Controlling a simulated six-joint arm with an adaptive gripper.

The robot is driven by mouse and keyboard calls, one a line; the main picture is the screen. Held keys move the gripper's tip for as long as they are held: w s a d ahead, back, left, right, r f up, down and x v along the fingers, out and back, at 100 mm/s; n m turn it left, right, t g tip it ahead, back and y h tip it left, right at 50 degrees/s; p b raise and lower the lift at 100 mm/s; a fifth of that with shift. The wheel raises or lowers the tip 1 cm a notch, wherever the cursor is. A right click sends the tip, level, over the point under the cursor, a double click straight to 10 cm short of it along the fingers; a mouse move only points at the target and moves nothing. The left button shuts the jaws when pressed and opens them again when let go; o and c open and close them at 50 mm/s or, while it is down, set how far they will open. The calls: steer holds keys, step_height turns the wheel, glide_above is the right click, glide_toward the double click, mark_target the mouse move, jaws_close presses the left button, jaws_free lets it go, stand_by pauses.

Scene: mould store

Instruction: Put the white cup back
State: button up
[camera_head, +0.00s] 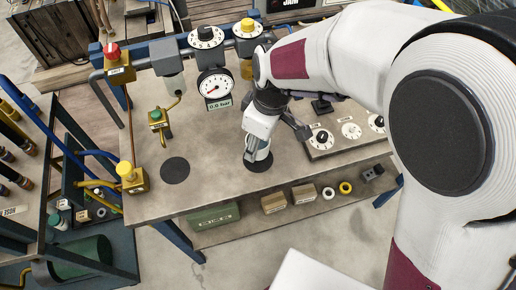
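The white cup (263,155) shows only in part at my gripper's tip. It is over a dark round spot (256,166) near the front edge of the grey table. My gripper (257,148) points down at it, and a grey finger covers the cup's left side. The other finger is hidden, so I cannot tell whether the gripper is closed on the cup. I cannot tell whether the cup rests on the spot. A second dark round spot (175,170) to the left is bare.
A pipe rack with a pressure gauge (215,84), black knob (206,38) and red button (112,50) stands behind. A yellow-knobbed valve (130,174) is at the left edge. A dial panel (345,136) lies right. Boxes (274,202) sit on the lower shelf. The table's middle is clear.

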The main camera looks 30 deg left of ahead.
steer(key=shift+f, duration=0.1)
steer(key=shift+f, duration=1.75)
steer(key=shift+f, duration=0.1)
steer(key=o, duration=1.1)
step_height(320, 180, up, 12)
steer(key=d, duration=0.1)
steer(key=shift+d, duration=0.4)
steer(key=shift+d, duration=0.1)
